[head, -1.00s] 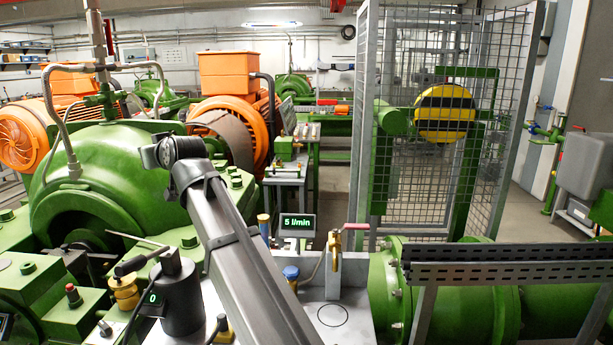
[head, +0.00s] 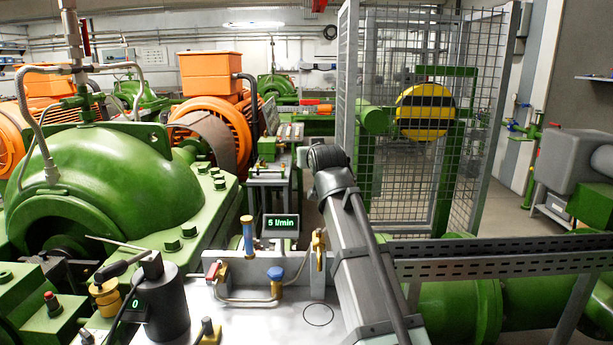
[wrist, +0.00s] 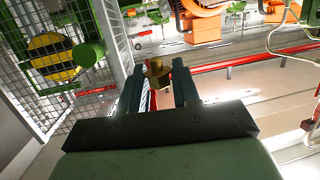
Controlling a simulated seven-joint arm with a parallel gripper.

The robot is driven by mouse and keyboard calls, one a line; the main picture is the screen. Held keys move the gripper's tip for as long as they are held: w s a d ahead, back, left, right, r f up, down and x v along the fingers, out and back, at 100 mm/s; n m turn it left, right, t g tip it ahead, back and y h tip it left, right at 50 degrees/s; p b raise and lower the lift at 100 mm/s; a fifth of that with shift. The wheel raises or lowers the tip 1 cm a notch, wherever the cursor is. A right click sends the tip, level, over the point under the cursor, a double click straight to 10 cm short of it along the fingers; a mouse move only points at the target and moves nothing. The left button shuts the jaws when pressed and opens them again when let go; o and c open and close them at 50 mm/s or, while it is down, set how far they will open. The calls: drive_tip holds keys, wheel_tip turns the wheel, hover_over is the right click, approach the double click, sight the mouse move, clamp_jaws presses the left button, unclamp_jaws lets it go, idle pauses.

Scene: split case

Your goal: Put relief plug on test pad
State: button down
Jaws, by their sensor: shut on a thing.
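In the wrist view my gripper (wrist: 156,74) has its two dark fingers on either side of a small brass-coloured piece, which I take to be the relief plug (wrist: 155,69). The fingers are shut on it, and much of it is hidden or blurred. It is held up in the air, with floor and machinery far behind it. In the head view my arm rises at the right of the white bench, and neither the fingers nor the plug can be made out there. A thin black circle, which looks like the test pad (head: 318,315), lies bare on the bench top, left of my arm.
The white bench (head: 255,325) carries a red-handled valve (head: 213,271), a blue-capped fitting (head: 276,274), a brass valve (head: 319,248) and a black cylinder with a lever (head: 166,305). A "5 l/min" display (head: 281,226) stands behind. A mesh cage (head: 420,150) rises beyond my arm.

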drive_tip(key=d+f+m+h, duration=0.1)
drive_tip(key=d+f, duration=0.4)
drive_tip(key=d, duration=0.5)
drive_tip(key=d+f+m+h, duration=0.1)
drive_tip(key=d+f+h, duration=0.1)
drive_tip(key=d+f, duration=0.5)
wheel_tip(320, 180, down, 10)
drive_tip(key=a, duration=0.1)
drive_tip(key=shift+s+a+y, duration=0.2)
drive_tip(key=shift+s+y, duration=0.1)
drive_tip(key=shift+s, duration=0.05)
drive_tip(key=shift+w+r, duration=0.1)
